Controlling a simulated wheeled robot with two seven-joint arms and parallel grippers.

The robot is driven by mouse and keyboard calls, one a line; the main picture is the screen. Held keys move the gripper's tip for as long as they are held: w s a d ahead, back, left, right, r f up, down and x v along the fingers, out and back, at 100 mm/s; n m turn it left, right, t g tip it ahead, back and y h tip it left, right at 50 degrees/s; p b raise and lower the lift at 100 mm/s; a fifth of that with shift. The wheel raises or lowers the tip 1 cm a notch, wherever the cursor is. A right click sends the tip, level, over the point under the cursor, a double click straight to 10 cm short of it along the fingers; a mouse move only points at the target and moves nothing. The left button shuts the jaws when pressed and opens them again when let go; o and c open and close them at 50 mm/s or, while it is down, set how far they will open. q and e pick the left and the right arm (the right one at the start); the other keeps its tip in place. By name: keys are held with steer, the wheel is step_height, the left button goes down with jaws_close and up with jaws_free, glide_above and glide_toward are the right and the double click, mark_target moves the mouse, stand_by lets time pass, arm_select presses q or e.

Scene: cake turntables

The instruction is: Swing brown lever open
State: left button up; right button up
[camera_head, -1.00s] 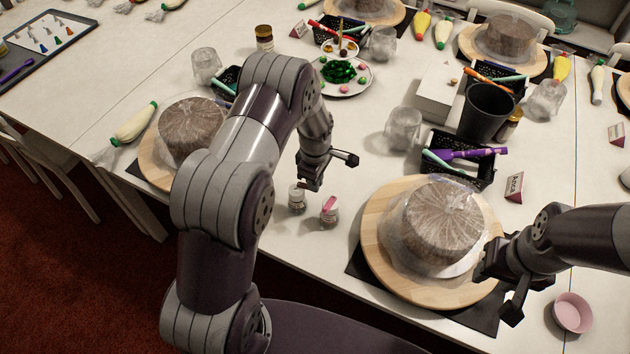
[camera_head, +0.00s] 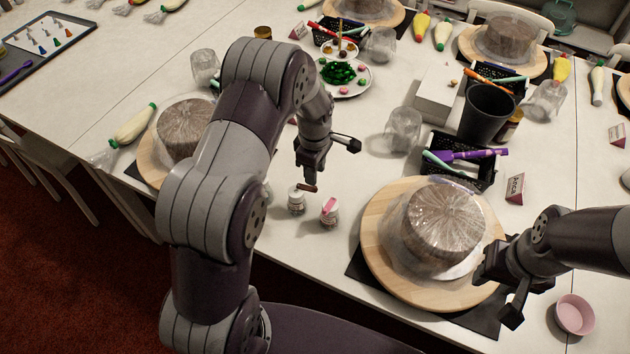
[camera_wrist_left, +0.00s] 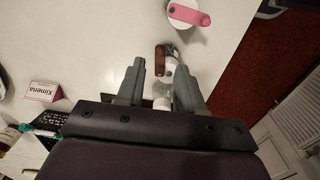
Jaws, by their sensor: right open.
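A small glass jar (camera_head: 296,204) stands upright on the table, with a brown lever (camera_head: 307,188) at its top pointing to the right in the head view. The brown lever (camera_wrist_left: 160,58) also shows in the wrist view, just beyond the fingertips and roughly between them. A similar jar with a pink lever (camera_head: 329,207) stands close to its right. My left gripper (camera_head: 329,165) is open and empty, above and just behind the brown lever. Its fingers (camera_wrist_left: 160,82) are spread apart in the wrist view. My right gripper (camera_head: 496,294) is open beside the cake board.
A wrapped cake (camera_head: 445,220) on a round wooden board (camera_head: 378,245) stands right of the jars. A pink bowl (camera_head: 574,314) lies at the right front. A black basket (camera_head: 480,172) and clear glass (camera_head: 403,130) stand behind. The table front edge is near the jars.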

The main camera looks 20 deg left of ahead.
arm_select(q)
step_height(320, 180, up, 7)
steer(key=shift+r+b, duration=0.2)
steer(key=shift+b, duration=0.15)
steer(key=shift+s, duration=0.1)
